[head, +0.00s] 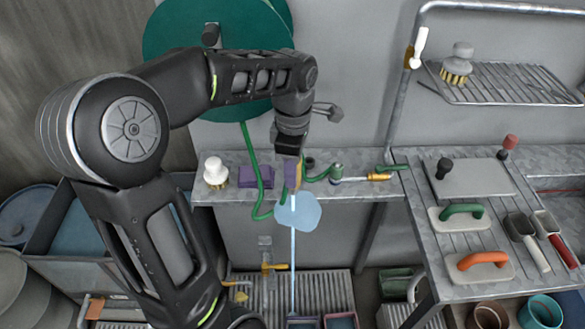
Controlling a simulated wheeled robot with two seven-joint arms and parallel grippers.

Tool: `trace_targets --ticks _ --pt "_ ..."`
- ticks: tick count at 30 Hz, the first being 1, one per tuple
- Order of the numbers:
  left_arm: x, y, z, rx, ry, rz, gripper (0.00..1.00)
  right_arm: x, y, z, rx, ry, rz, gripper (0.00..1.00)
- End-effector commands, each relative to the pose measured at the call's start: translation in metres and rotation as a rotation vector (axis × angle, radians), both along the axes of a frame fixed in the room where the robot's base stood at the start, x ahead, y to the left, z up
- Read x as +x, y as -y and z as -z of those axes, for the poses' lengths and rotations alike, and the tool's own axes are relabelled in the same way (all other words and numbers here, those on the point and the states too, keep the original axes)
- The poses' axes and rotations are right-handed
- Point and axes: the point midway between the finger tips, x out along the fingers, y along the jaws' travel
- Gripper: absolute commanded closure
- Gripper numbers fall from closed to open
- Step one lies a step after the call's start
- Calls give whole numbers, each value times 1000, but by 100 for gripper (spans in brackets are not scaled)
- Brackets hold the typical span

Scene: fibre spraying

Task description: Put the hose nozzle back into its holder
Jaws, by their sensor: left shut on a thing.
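My left gripper (291,160) points down over the grey shelf and is shut on the hose nozzle (292,178), a small yellow and purple piece partly hidden by the fingers. A green hose (257,170) drops from the large green reel (165,35), loops below the shelf's front edge and rises toward the nozzle. A pale blue patch (298,211) and a thin pale blue stream (293,265) show straight below the nozzle. A purple block (255,177) sits on the shelf left of it; I cannot tell whether it is the holder. My right gripper is not in view.
A white-knobbed brush (215,173) stands left on the shelf (230,195). The right-hand table (420,200) holds trowels and scoops. Small trays (340,322) stand below the stream.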

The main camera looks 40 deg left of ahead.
Motion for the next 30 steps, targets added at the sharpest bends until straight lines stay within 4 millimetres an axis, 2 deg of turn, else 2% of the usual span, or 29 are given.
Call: trace_targets --ticks 8,24,30 --pt "0 0 4 0 0 0 100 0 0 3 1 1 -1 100" --pt "0 0 49 0 1 -1 100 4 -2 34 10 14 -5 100" --pt "0 0 57 0 0 -1 100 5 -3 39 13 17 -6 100"
